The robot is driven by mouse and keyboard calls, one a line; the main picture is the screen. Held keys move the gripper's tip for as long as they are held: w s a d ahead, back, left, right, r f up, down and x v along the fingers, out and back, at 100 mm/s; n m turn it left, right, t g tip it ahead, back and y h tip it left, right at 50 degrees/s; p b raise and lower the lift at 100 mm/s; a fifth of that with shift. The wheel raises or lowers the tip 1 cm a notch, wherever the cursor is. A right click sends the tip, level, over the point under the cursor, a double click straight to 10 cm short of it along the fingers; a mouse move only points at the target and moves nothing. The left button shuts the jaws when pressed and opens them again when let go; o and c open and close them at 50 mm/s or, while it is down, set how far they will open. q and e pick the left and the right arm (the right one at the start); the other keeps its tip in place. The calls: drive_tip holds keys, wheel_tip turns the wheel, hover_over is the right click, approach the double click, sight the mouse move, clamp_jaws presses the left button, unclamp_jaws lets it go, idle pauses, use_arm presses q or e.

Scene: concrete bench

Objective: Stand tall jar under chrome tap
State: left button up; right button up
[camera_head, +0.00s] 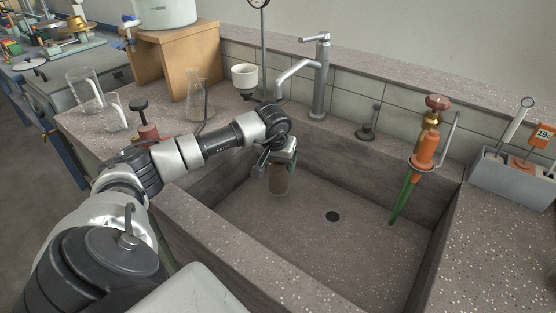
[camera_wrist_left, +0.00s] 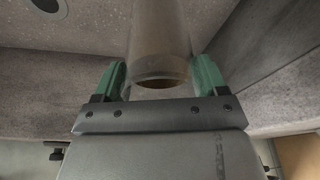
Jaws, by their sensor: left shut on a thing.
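The tall jar (camera_head: 278,181) is a clear, brownish cylinder inside the sink basin, near its back left. My left gripper (camera_head: 280,158) is shut on it near its top end. In the left wrist view, the jar (camera_wrist_left: 160,42) sits between the green fingertips (camera_wrist_left: 160,76). It looks upright; I cannot tell whether its base touches the basin floor. The chrome tap (camera_head: 319,78) stands on the back ledge with its spout reaching left. The spout end shows above the jar in the picture; I cannot tell whether they line up in depth. My right gripper is not in view.
The stone sink (camera_head: 330,265) has a drain (camera_head: 332,216) right of the jar. A red-handled valve with an orange fitting (camera_head: 427,148) and green hose stands at the right wall. A flask (camera_head: 199,100) and beakers (camera_head: 86,92) stand on the left bench. The basin's middle is clear.

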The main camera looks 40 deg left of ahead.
use_arm(q)
wheel_tip(320, 180, down, 4)
drive_tip(key=shift+r, duration=0.25)
drive_tip(key=shift+f, duration=0.2)
drive_tip(key=shift+f+b, duration=0.1)
drive_tip(key=shift+b, duration=0.2)
drive_tip(key=o, duration=1.3)
drive_tip(key=shift+c, duration=0.2)
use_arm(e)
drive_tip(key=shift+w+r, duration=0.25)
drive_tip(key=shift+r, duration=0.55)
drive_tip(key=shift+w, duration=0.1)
use_arm(q)
drive_tip(key=shift+r, duration=0.25)
drive_tip(key=p+v, duration=0.1)
drive_tip(key=v, duration=1.1)
drive_tip(key=shift+d+f, duration=0.1)
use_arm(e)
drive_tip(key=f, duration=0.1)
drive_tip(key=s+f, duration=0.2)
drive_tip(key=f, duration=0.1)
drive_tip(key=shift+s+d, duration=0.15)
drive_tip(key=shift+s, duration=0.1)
